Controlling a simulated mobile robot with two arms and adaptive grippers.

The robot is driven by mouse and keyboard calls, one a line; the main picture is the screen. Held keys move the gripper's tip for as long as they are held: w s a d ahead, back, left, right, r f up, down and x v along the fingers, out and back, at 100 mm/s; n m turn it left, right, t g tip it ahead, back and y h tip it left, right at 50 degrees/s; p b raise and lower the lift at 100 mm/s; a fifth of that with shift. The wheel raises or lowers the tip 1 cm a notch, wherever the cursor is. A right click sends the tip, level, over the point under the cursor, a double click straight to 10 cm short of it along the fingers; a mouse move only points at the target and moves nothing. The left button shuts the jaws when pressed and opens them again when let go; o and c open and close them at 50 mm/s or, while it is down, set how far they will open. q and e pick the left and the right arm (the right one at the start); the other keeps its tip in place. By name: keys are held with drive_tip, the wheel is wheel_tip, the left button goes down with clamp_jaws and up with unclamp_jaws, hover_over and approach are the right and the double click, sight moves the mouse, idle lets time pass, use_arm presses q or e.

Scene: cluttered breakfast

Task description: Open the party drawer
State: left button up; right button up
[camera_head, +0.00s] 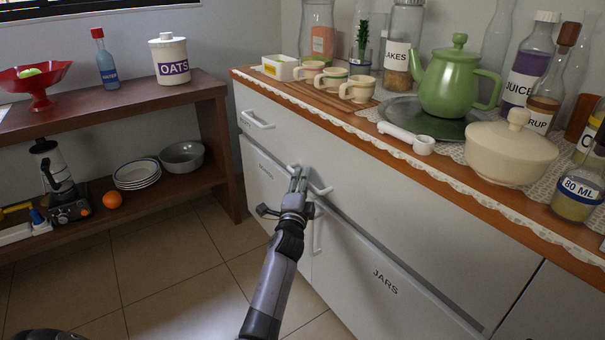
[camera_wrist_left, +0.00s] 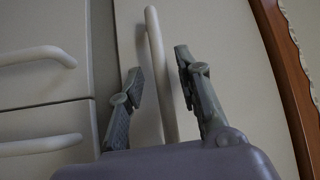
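The white cabinet has a left drawer front with a pale bar handle (camera_head: 257,120) and a small dark label (camera_head: 245,124), hard to read but perhaps PARTY. My left gripper (camera_head: 299,180) is at another bar handle (camera_head: 321,189), farther right along the cabinet's upper front. In the left wrist view my gripper's two fingers (camera_wrist_left: 160,88) are apart, with this pale handle (camera_wrist_left: 155,45) running between them. A gap shows on the right side of the handle; contact on the left is unclear.
Below are a door labelled JARS (camera_head: 385,282) and a vertical handle (camera_head: 317,232). The countertop (camera_head: 375,140) carries cups, a green teapot (camera_head: 455,80), a lidded bowl (camera_head: 510,150) and bottles. A wooden shelf (camera_head: 110,105) stands left. The tiled floor (camera_head: 170,265) between is clear.

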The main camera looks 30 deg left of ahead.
use_arm(q)
drive_tip(key=shift+w+r, duration=0.1)
drive_tip(key=shift+w, duration=0.15)
drive_tip(key=shift+c, duration=0.3)
clamp_jaws()
idle(0.5)
